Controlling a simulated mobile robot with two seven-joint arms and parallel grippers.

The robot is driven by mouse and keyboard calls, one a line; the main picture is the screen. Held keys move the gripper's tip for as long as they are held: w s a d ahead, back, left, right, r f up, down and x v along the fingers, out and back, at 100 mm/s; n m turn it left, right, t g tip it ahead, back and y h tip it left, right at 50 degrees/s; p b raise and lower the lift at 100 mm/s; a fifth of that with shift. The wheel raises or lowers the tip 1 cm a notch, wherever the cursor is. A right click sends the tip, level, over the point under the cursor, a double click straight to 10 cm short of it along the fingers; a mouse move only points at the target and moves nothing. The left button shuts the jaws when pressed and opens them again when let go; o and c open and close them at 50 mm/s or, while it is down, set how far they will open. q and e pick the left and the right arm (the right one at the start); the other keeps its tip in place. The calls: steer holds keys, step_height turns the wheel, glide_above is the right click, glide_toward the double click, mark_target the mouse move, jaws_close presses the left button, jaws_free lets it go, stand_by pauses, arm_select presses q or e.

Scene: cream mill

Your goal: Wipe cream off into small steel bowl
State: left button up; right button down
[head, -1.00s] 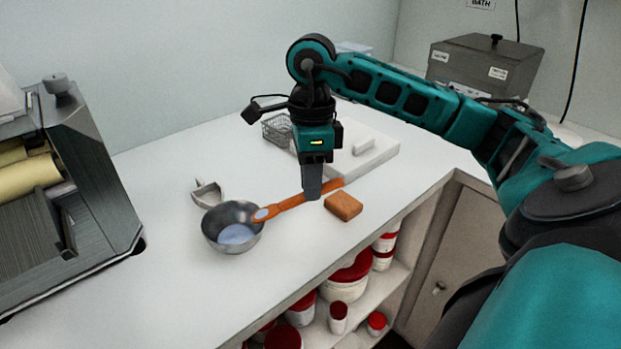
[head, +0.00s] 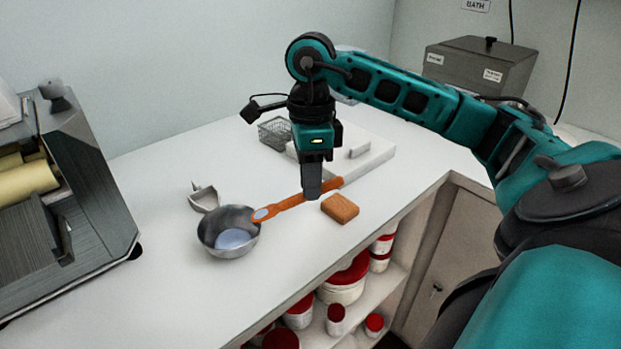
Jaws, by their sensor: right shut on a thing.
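The small steel bowl (head: 209,241) stands on the white counter, with a pale bluish-white mass in its bottom. My right gripper (head: 312,194) points down to the right of the bowl and is shut on an orange spatula (head: 287,204). The spatula lies nearly level, and its tip, with a pale patch on it, is at the bowl's right rim. I cannot tell whether the tip touches the rim. My left gripper is not in view.
A brown block (head: 341,209) lies just right of the spatula. A small metal scoop-like piece (head: 203,198) is behind the bowl. A wire basket (head: 274,133) and white slab (head: 375,157) are further back. A roller mill (head: 75,190) stands left. The front counter is clear.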

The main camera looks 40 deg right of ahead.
steer(key=shift+r+p, duration=1.1)
steer(key=shift+r, duration=1.55)
